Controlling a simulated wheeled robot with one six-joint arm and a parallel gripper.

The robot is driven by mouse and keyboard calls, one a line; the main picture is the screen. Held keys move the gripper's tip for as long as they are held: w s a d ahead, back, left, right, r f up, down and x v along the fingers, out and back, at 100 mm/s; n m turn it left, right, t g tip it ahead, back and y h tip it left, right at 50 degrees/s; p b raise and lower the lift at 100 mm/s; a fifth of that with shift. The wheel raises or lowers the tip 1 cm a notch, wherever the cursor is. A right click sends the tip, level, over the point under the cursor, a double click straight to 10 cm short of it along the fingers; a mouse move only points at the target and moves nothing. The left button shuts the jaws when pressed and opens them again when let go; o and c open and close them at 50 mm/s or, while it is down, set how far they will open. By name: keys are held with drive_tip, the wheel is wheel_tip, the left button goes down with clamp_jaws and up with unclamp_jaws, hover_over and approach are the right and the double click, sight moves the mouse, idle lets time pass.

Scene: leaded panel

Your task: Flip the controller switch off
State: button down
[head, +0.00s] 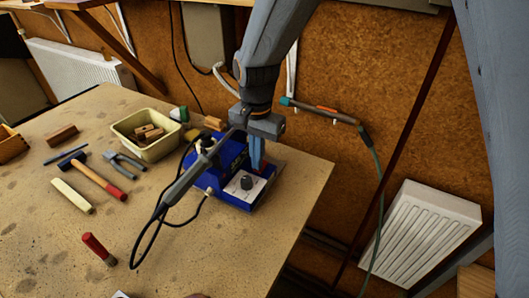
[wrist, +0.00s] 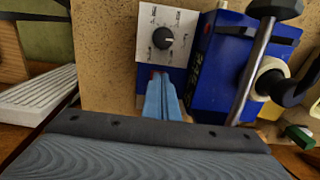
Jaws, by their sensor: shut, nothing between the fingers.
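The controller is a blue box (head: 237,202) near the table's right edge, with a white dial plate and a black knob (head: 246,182). In the wrist view the blue box (wrist: 215,75) and the knob (wrist: 164,40) also show. My gripper (head: 257,166) is shut and empty, pointing down at the box beside the dial plate. In the wrist view the blue fingertips (wrist: 160,76) sit just below the plate. A small reddish patch (wrist: 153,74), perhaps the switch, shows at the fingertips and is mostly hidden by them. I cannot tell its position or whether the fingers touch it.
A soldering iron (head: 184,180) with a black cable stands at the box's left. A cream bin (head: 148,148) with wood blocks, pliers (head: 122,165), a hammer (head: 98,180) and a red-handled tool (head: 97,248) lie on the table. The table's front right is clear.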

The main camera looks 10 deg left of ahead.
drive_tip(key=shift+s+d+f, duration=0.2)
drive_tip(key=shift+s+f, duration=0.05)
drive_tip(key=shift+f, duration=0.3)
drive_tip(key=shift+w+d+r, duration=0.1)
drive_tip(key=shift+w+r, duration=0.1)
drive_tip(key=shift+w, duration=0.25)
drive_tip(key=shift+w+d, duration=0.1)
drive_tip(key=shift+w, duration=0.15)
drive_tip(key=shift+w+r+p, duration=0.3)
drive_tip(key=shift+r+p, duration=0.15)
drive_tip(key=shift+p, duration=0.25)
drive_tip(key=r+p, duration=0.1)
drive_tip(key=r, duration=0.2)
drive_tip(key=r+p, duration=0.1)
drive_tip(key=shift+s+a+r+p, duration=0.3)
drive_tip(key=shift+s, duration=0.05)
wheel_tip(320, 180, up, 9)
drive_tip(key=b, duration=0.3)
drive_tip(key=shift+d+r, duration=0.1)
drive_tip(key=shift+d, duration=0.05)
